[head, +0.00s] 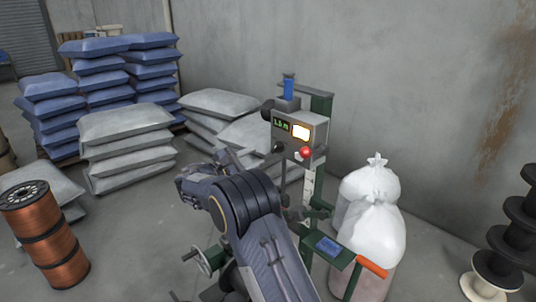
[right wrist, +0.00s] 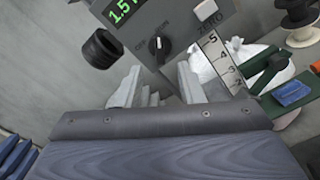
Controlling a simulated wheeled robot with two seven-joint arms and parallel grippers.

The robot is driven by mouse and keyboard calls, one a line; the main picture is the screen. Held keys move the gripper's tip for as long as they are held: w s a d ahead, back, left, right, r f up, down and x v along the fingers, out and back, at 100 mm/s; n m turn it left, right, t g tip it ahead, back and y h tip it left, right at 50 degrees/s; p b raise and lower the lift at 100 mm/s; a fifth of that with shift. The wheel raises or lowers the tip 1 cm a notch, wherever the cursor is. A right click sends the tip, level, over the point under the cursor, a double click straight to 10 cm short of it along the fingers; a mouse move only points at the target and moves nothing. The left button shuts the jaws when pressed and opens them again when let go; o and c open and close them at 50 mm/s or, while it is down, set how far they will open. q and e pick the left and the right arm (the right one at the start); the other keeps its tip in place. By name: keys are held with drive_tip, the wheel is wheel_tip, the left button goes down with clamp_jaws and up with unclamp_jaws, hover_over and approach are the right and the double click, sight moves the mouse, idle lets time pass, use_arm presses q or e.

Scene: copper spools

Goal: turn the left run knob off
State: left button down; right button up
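The run knob (right wrist: 159,46) is black with a white pointer mark, on the front of a grey control box (right wrist: 180,25) with small lettering above it. In the head view a dark knob (head: 278,147) shows low on the front of the box (head: 318,130). In the right wrist view my right gripper (right wrist: 160,76) has its two pale fingers spread, with nothing between them. The knob appears just beyond the fingertips, near the gap; I cannot tell if they touch it. In the head view my right arm hides most of that gripper. My left gripper is not in view.
A white ZERO button (right wrist: 206,10) and a black cylinder (right wrist: 103,48) flank the knob. White sacks (head: 378,235) stand right, a copper spool (head: 47,235) left.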

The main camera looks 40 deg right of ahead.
sight(274, 148)
drive_tip(key=d, duration=0.7)
drive_tip(key=shift+w+d, duration=0.35)
drive_tip(key=shift+c, duration=0.4)
clamp_jaws()
